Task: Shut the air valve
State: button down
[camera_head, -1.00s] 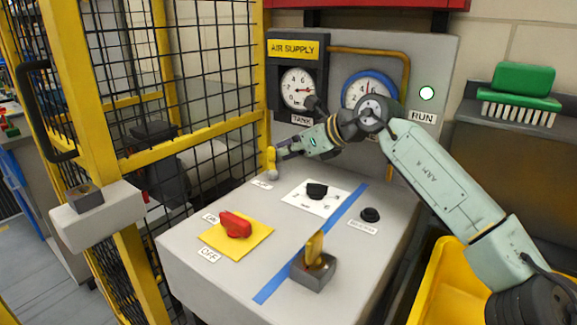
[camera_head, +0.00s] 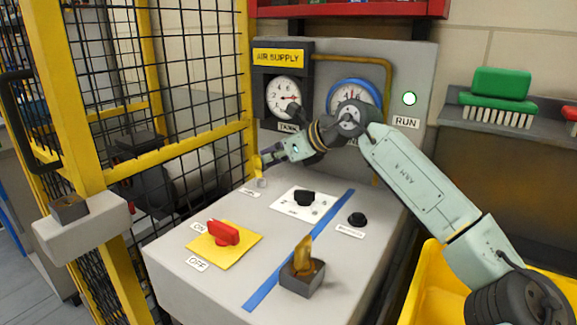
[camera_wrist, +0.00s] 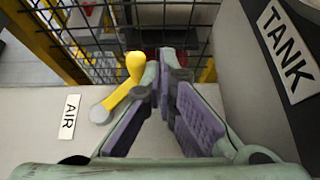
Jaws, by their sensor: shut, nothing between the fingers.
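The air valve is a yellow lever (camera_head: 257,166) on a round grey pivot at the back left corner of the grey console, beside the fence. In the wrist view, the lever (camera_wrist: 131,75) runs from its pivot, beside the AIR label (camera_wrist: 69,117), away and to the right, ending in a rounded yellow knob. My gripper (camera_head: 270,160) is shut and empty, right of the lever. In the wrist view, my gripper's fingertips (camera_wrist: 164,68) meet just right of the knob. The left finger is very close to the lever; I cannot tell whether they touch.
A red switch (camera_head: 224,233), a black knob (camera_head: 304,198), a black button (camera_head: 357,219) and a yellow piece in a grey holder (camera_head: 303,281) stand on the console. The gauge panel (camera_head: 415,65) rises behind. Mesh fence (camera_head: 205,75) closes the left side.

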jog(key=shift+s, duration=0.15)
dwell(0.7)
jog(key=shift+s+d+b, duration=0.2)
jog(key=shift+s+b, duration=0.35)
jog(key=shift+s, duration=0.1)
jog(key=v, duration=1.2)
